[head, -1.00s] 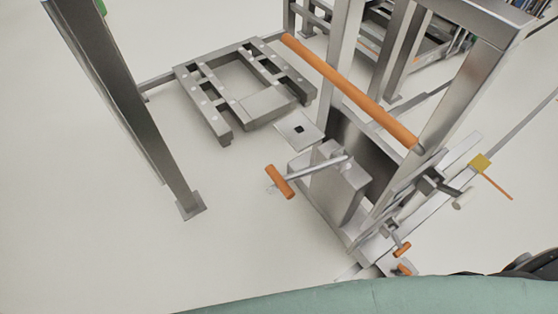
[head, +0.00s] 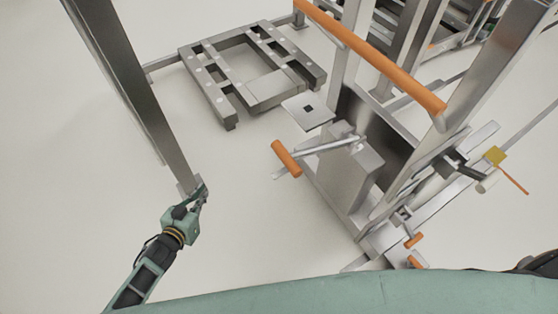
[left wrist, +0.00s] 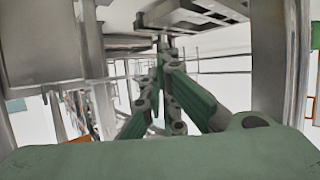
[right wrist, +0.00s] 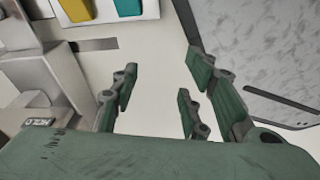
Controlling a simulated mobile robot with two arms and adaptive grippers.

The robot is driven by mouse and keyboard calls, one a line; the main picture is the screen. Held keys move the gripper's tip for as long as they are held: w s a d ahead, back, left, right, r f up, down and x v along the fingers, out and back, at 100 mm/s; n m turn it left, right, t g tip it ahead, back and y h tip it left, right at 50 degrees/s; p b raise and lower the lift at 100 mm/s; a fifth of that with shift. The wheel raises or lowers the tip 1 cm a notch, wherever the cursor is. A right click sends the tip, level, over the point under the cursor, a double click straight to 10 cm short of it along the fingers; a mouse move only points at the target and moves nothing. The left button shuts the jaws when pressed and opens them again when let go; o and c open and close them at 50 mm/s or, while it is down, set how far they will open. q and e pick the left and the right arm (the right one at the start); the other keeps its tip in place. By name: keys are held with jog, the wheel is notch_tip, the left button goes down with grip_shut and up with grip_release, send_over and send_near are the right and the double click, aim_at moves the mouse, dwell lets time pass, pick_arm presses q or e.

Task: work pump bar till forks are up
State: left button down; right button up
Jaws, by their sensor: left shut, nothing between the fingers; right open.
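The steel lifter has a pump bar with an orange grip (head: 287,158); its steel rod runs right to a grey block (head: 347,178) at the lifter's base. I cannot make out the forks for sure. My left gripper (head: 200,188) is shut and empty, to the left of and lower than the orange grip, in front of a steel post's foot. Its closed fingers (left wrist: 166,50) show in the left wrist view. My right gripper (right wrist: 162,80) is open and empty in the right wrist view; the head view does not show it.
A long orange crossbar (head: 372,57) spans the lifter frame. A low steel platform (head: 280,88) lies behind on the floor. A steel post (head: 130,95) stands at left. Small orange knobs (head: 414,240) sit low on the lifter. Pale floor is clear between post and lifter.

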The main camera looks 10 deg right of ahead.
aim_at(279, 153)
pick_arm(q)
jog(key=w+d+r+m+h+b, duration=0.25)
jog(key=d+r+h, duration=0.2)
jog(key=r, duration=0.25)
jog(key=s+d+r+m+g+h+b, duration=0.1)
jog(key=s+d+r+m+g+h, duration=0.1)
jog(key=r, duration=0.5)
jog(key=s+d+r+m+g+h+b, duration=0.2)
jog(key=s+d+r+m+g+h, duration=0.1)
jog(key=d+r+h, duration=0.3)
jog(key=s+d+r+m, duration=0.1)
jog(key=d+r, duration=0.1)
jog(key=d, duration=0.1)
jog(key=shift+s+d, duration=0.3)
jog(key=shift+s, duration=0.05)
pick_arm(e)
jog(key=w+r, duration=0.2)
jog(key=w, duration=0.4)
jog(key=shift+w+a, duration=0.35)
jog(key=shift+a, duration=0.1)
pick_arm(q)
jog(key=shift+r, duration=0.1)
